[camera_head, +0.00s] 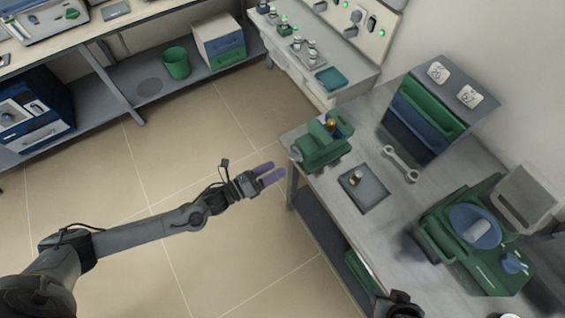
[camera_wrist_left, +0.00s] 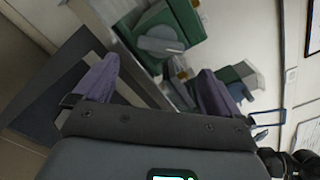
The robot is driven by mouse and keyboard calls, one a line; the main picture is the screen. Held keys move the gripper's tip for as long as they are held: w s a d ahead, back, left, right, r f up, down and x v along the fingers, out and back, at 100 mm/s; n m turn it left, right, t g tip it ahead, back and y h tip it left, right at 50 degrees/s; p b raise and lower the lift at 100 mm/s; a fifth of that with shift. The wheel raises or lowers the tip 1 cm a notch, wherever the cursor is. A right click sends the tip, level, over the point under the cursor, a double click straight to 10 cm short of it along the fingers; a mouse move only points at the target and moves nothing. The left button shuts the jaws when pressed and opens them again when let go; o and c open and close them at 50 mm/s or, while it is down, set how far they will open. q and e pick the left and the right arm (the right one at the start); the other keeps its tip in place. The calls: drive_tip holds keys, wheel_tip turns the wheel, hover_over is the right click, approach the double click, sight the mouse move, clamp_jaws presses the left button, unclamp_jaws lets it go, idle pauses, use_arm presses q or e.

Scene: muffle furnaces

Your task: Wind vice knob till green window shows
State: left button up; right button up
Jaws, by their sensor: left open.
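The green vice (camera_head: 322,150) stands at the near left corner of the grey bench. Its grey knob (camera_wrist_left: 160,46) faces the camera in the left wrist view, on a green body (camera_wrist_left: 175,22). My left gripper (camera_head: 271,174) is open and empty, with purple fingers, left of the vice and apart from it in the head view. In the left wrist view the knob shows beyond the gap between the fingertips (camera_wrist_left: 159,80). I cannot make out a green window. A dark part at the bottom edge looks like my right arm; no right fingers show.
On the bench (camera_head: 335,208) are a grey tray (camera_head: 364,189) with a small brass-topped piece, a wrench (camera_head: 401,163), a drawer rack (camera_head: 427,110) and a green machine (camera_head: 475,240). The floor (camera_head: 200,130) around the left arm is clear.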

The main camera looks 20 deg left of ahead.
use_arm(q)
drive_tip(key=v, duration=0.4)
drive_tip(key=shift+s+a, duration=0.15)
drive_tip(key=shift+s, duration=0.05)
